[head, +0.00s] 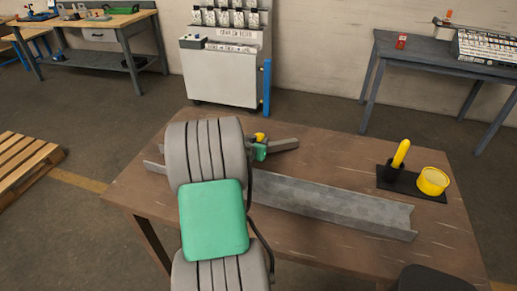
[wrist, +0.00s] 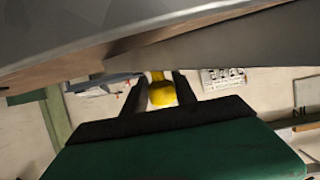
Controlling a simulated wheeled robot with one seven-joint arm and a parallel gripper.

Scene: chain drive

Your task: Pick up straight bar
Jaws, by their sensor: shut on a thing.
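A short grey bar (head: 284,145) shows just right of my gripper, over the far part of the table. A long grey angled metal strip (head: 330,203) lies across the table, its middle partly hidden by my arm. My gripper (wrist: 161,92) has its two dark fingers on either side of a yellow rounded piece (wrist: 162,94), which also shows in the head view (head: 260,137). I cannot tell whether the yellow piece is joined to the short bar. In the wrist view, grey metal surfaces (wrist: 210,42) fill the top, close to the fingers.
The brown table (head: 300,238) holds a black base (head: 411,182) with an upright yellow handle (head: 401,154) and a yellow cup (head: 432,181) at right. A white cabinet (head: 222,75) stands behind. A pallet (head: 22,165) lies on the floor at left.

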